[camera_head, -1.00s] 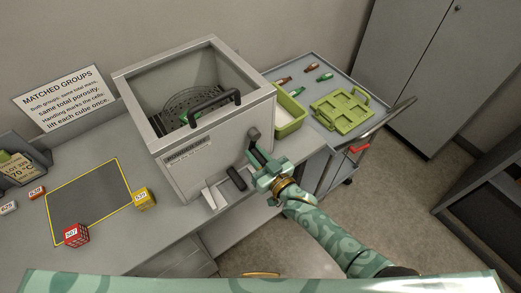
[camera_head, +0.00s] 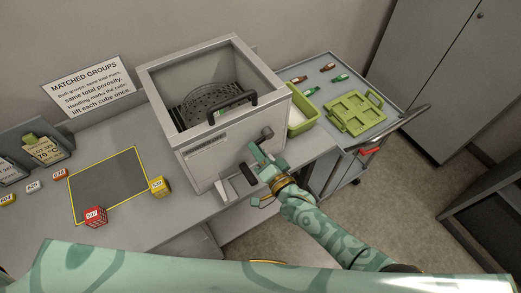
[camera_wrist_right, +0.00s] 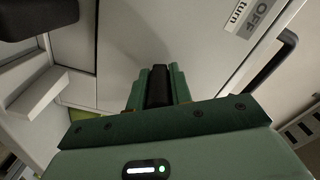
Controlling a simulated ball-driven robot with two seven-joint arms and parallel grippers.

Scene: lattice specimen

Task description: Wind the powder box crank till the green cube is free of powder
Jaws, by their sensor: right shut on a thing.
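The crank (camera_head: 266,133) sits on the box's front face. My right gripper (camera_head: 263,164) is shut on the crank's dark grip, which shows between the green fingers in the right wrist view (camera_wrist_right: 157,88). My left gripper is out of view.
A red cube (camera_head: 95,216) and a yellow cube (camera_head: 159,187) stand by a yellow-edged dark mat (camera_head: 108,186). A green bin (camera_head: 303,118) is right of the box. A trolley (camera_head: 318,72) holds a green tray (camera_head: 356,113) and several small bottles.

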